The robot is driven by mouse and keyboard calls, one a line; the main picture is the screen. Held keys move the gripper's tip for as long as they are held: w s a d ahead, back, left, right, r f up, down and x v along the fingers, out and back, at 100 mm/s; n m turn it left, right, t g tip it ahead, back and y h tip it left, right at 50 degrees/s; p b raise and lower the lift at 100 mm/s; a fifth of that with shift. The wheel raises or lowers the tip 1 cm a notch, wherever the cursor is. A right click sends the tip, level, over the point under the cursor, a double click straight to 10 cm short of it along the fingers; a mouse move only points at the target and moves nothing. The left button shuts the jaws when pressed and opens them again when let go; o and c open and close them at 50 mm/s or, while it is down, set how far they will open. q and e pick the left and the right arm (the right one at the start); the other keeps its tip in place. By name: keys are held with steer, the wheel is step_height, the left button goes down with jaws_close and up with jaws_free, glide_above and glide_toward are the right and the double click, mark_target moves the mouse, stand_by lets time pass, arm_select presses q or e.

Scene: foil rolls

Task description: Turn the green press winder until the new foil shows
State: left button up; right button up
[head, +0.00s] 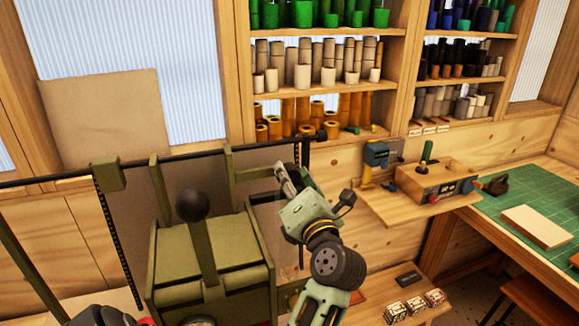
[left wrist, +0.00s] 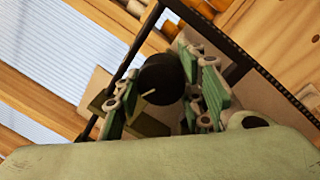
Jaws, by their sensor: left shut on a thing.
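The green press (head: 210,262) stands at the lower middle of the head view, its lever topped by a black ball (head: 192,205). My left gripper (head: 283,178) is at the press's upper right, beside a green bracket arm (head: 255,173). In the left wrist view its fingers close around a round black knob (left wrist: 158,77), which I take to be the winder knob.
Shelves (head: 325,86) of coloured rolls stand behind. A small wall ledge (head: 405,207) holds a boxed device (head: 435,182). At right, a green cutting mat (head: 530,195) carries a pale block (head: 536,227). Small patterned blocks (head: 415,305) lie on a low shelf.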

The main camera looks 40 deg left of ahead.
arm_select(q)
steer(key=shift+r+m+p, duration=0.45)
steer(key=shift+m+p, duration=0.55)
steer(key=shift+t, duration=0.3)
steer(key=o, duration=0.9)
steer(key=shift+o, duration=1)
steer(key=shift+f, duration=0.15)
